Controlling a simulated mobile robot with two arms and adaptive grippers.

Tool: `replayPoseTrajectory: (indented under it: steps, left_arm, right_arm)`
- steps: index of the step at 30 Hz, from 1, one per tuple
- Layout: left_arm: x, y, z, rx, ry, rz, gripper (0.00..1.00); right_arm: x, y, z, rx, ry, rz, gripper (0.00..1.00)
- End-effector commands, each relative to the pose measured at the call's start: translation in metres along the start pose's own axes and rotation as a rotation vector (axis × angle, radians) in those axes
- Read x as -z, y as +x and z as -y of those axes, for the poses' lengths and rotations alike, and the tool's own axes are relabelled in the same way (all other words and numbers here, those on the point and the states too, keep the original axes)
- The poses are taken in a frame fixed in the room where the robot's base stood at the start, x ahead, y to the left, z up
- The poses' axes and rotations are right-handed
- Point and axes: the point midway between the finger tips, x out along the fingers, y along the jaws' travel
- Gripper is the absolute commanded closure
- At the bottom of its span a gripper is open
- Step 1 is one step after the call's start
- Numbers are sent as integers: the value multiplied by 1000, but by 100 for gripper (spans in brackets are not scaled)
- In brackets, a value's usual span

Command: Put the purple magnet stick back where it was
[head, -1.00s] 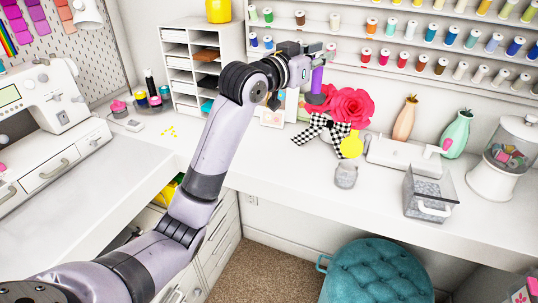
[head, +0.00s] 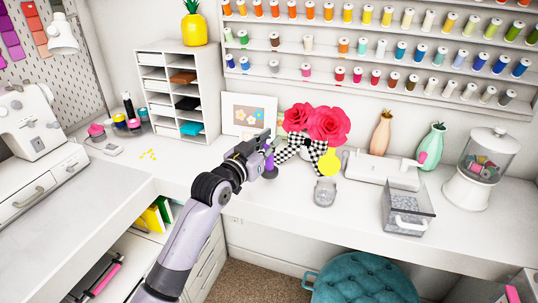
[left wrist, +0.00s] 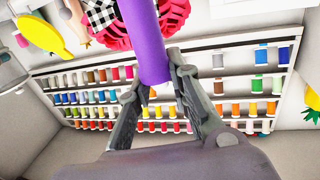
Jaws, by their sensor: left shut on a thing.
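The purple magnet stick (head: 269,160) is held roughly upright in my left gripper (head: 264,145), just left of the checkered bow and red paper flowers. Its dark round lower end shows below the gripper, low over the white desk; I cannot tell whether it touches. In the left wrist view the purple stick (left wrist: 149,40) runs up between the two fingers of the left gripper (left wrist: 155,85), which is shut on it. The gripper hides part of the stick in the head view. My right gripper is not in view.
The red flowers with the checkered bow (head: 303,148) stand close right of the gripper. A framed flower picture (head: 233,127) leans behind it. Desk surface (head: 185,165) to the left is mostly clear.

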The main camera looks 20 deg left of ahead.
Motion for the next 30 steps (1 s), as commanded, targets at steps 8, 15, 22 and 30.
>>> replayPoseTrajectory:
  steps: [8, 15, 22, 30]
  left_arm:
    - [-37, 0, 0, 0, -1, 2, 100]
    - [-44, 0, 0, 1, 1, -3, 100]
    - [-48, 0, 0, 1, 1, -1, 100]
    - [-48, 0, 0, 0, 0, 0, 65]
  right_arm:
    - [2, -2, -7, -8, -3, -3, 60]
    - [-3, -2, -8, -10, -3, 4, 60]
    - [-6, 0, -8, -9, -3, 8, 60]
    - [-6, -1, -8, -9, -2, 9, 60]
